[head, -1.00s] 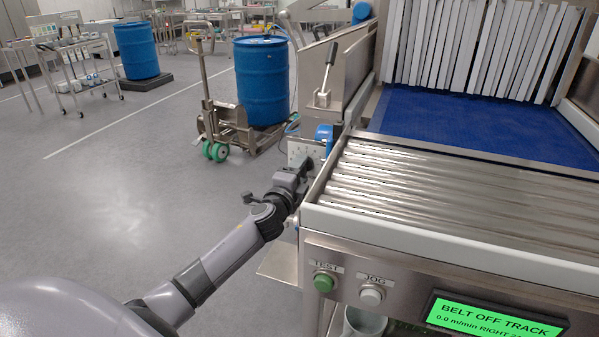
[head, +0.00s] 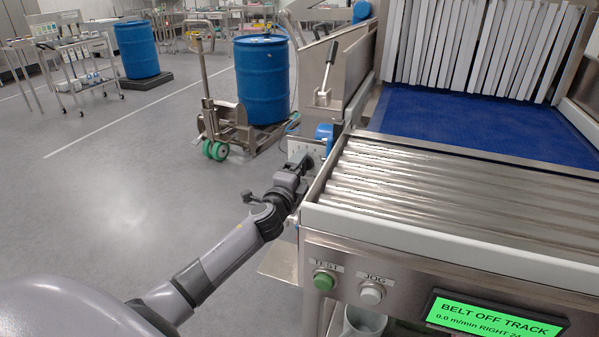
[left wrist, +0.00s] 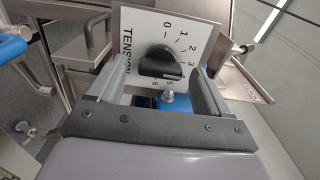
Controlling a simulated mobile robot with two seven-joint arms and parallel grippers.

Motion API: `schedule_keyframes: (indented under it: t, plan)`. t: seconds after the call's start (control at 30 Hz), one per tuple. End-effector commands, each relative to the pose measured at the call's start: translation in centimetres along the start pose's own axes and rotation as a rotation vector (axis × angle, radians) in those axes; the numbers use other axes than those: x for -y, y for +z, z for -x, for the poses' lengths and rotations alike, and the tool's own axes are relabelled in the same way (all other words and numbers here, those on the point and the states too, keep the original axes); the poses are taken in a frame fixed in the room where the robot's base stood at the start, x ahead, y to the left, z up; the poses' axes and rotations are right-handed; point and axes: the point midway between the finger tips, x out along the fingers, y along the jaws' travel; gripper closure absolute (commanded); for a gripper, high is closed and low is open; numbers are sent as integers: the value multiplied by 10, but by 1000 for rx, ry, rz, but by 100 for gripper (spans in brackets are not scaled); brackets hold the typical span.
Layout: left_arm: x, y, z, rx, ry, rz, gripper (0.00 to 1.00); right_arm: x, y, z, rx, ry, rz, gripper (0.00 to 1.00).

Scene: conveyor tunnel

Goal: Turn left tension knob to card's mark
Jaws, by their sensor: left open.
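In the head view my left gripper (head: 302,162) is at the conveyor's left side, and the knob is hidden there. I cannot make out the card. My right gripper is not in view.
The roller conveyor (head: 420,190) and its steel frame stand right of my arm. A green display (head: 495,315) reads BELT OFF TRACK, 0.0 m/min. TEST (head: 324,281) and JOG (head: 371,293) buttons are on the front.

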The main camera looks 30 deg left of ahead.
Motion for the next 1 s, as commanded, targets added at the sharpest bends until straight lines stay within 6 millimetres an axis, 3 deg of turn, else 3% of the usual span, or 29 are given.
schedule_keyframes:
  t: [0.53,1.0]
  plan:
    - [-1,0,60,1,2,-1,21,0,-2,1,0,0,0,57]
    - [0,1,70,1,1,-1,21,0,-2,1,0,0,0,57]
